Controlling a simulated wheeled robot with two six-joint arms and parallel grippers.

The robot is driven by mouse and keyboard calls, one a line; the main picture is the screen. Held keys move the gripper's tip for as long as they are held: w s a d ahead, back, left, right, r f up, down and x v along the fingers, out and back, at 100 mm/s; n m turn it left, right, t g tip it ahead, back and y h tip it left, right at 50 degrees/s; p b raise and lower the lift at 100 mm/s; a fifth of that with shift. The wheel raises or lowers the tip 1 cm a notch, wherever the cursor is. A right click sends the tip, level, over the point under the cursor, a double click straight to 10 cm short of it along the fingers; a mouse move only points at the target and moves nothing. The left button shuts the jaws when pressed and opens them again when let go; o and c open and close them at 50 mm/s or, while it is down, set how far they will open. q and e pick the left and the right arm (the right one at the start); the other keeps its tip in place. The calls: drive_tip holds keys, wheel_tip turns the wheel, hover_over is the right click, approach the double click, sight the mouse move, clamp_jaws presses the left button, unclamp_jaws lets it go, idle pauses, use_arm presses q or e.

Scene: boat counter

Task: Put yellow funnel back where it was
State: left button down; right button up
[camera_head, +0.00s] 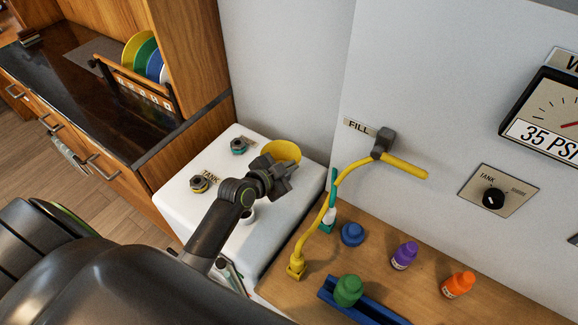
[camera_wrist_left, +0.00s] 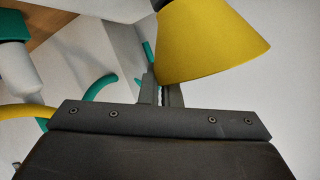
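The yellow funnel (camera_head: 282,152) is above the back of the white tank (camera_head: 188,188), near the wall. My left gripper (camera_head: 276,178) reaches over the tank to it. In the left wrist view, the fingers (camera_wrist_left: 160,92) are close together at the rim of the funnel (camera_wrist_left: 208,42), seemingly pinching its edge. The funnel's wide end faces the gripper. Whether the funnel touches the tank top is hard to tell. My right gripper is not in view.
The tank top has a teal-ringed fitting (camera_head: 239,146), a yellow-ringed fitting (camera_head: 200,184) and a white opening (camera_head: 247,216). A yellow hose (camera_head: 323,206) hangs beside it.

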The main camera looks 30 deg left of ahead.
use_arm(q)
drive_tip(key=shift+f+b, duration=0.4)
drive_tip(key=c, duration=1.6)
unclamp_jaws()
drive_tip(key=shift+r, duration=0.1)
drive_tip(key=shift+r+p, duration=0.55)
drive_tip(key=shift+p, duration=0.1)
drive_tip(key=b+v, duration=0.3)
drive_tip(key=v, duration=0.8)
drive_tip(key=shift+s+a, duration=0.1)
drive_tip(key=shift+s, duration=0.35)
